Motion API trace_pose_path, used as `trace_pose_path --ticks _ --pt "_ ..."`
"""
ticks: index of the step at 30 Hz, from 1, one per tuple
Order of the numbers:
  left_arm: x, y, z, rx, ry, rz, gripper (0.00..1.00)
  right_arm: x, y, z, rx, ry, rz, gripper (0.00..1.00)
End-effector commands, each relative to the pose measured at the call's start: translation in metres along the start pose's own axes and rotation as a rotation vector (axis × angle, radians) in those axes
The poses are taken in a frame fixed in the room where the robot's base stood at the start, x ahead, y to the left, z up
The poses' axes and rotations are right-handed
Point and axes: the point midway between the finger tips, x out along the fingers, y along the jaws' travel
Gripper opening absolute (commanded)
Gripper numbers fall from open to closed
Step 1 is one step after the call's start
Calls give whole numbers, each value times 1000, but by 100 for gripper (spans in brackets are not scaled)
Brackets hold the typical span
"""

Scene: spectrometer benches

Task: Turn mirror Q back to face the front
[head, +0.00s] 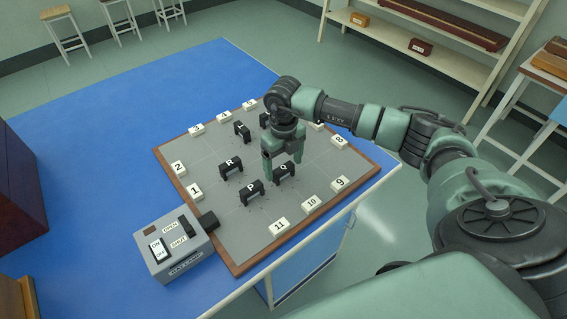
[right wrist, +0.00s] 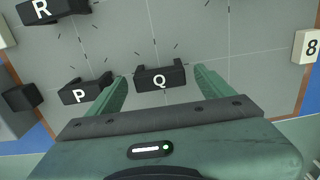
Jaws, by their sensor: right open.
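Mirror Q (head: 287,171) is a small black block with a white Q on the grey board (head: 215,205). In the right wrist view mirror Q (right wrist: 160,79) sits between the spread fingers, with its letter toward the camera. My right gripper (head: 281,164) points down over mirror Q in the head view, its green fingers partly in front of it. The right gripper (right wrist: 161,74) is open, a finger on either side of Q with gaps visible. Whether the fingertips reach down to Q's height is hard to tell. My left gripper is in neither view.
Mirror P (head: 251,190) stands close to the left of Q, and mirror R (head: 230,166) farther left. Another black mirror (head: 242,130) stands behind. Numbered white blocks, such as 9 (head: 340,183), line the board's edges. A grey switch box (head: 175,250) stands at front left.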

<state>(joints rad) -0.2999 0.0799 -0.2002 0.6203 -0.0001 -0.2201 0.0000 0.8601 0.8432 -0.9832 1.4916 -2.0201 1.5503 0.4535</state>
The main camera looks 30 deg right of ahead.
Motion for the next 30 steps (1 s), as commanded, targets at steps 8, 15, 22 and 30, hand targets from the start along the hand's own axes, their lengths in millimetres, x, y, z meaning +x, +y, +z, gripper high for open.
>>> trace_pose_path --ticks 8,15,22,30 --pt "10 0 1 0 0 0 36 -34 0 2 0 -6 0 82" --pt "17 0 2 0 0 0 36 -69 0 1 0 -4 0 82" --pt "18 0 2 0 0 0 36 -78 0 0 1 -1 -1 82" --pt "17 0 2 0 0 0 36 -78 0 0 1 -1 0 82"
